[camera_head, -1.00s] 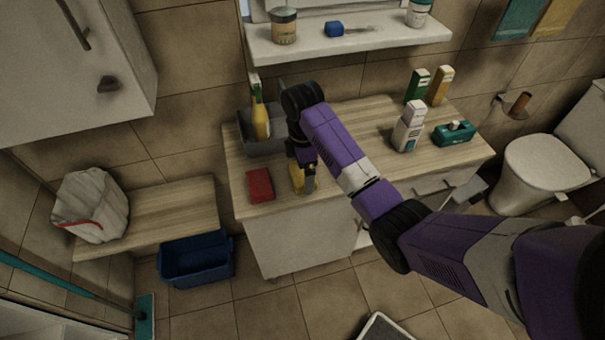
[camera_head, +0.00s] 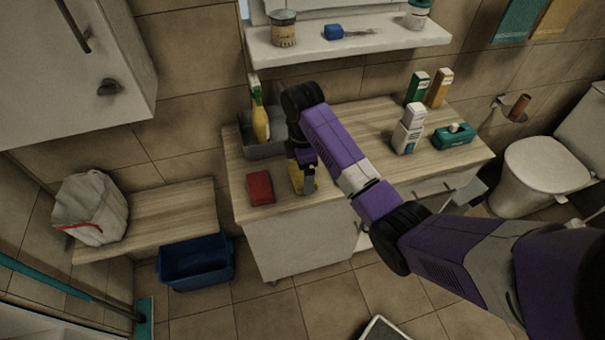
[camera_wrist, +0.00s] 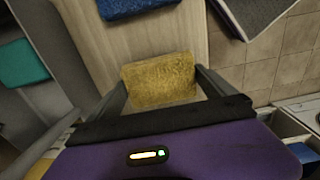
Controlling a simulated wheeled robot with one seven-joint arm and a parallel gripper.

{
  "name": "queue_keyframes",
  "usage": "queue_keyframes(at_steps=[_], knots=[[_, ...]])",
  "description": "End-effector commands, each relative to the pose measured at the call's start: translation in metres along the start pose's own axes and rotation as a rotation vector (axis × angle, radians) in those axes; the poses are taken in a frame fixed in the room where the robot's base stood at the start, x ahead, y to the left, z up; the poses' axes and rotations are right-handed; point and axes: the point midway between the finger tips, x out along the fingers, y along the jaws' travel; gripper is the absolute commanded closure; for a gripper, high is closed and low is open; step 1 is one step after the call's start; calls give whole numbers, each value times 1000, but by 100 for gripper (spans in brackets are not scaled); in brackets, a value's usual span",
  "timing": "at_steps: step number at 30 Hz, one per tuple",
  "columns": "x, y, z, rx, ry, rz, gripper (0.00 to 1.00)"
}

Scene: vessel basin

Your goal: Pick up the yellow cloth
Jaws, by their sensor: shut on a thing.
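The yellow cloth (camera_wrist: 160,82) lies between the two fingers of my gripper (camera_wrist: 161,84) in the wrist view, with a finger against each side. In the head view my gripper (camera_head: 308,182) points down at the front left of the wooden counter (camera_head: 350,125). Only small parts of the yellow cloth (camera_head: 296,176) show there around the fingers. My gripper is shut on the cloth. Whether the cloth still touches the counter is hard to tell.
A red block-like thing (camera_head: 260,187) lies just left of my gripper. A grey basin (camera_head: 262,150) with a yellow bottle (camera_head: 260,122) stands behind. White bottle (camera_head: 407,130) and teal box (camera_head: 454,137) stand right. A blue bin (camera_head: 197,262) is on the floor.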

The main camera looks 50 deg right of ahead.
Motion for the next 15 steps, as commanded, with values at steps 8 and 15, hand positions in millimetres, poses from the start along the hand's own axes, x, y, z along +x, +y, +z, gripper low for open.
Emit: queue_keyframes(at_steps=[8, 15], knots=[[-58, 1, 0, -1, -1, 4, 45], [-89, 4, 1, 1, 1, 11, 45]])
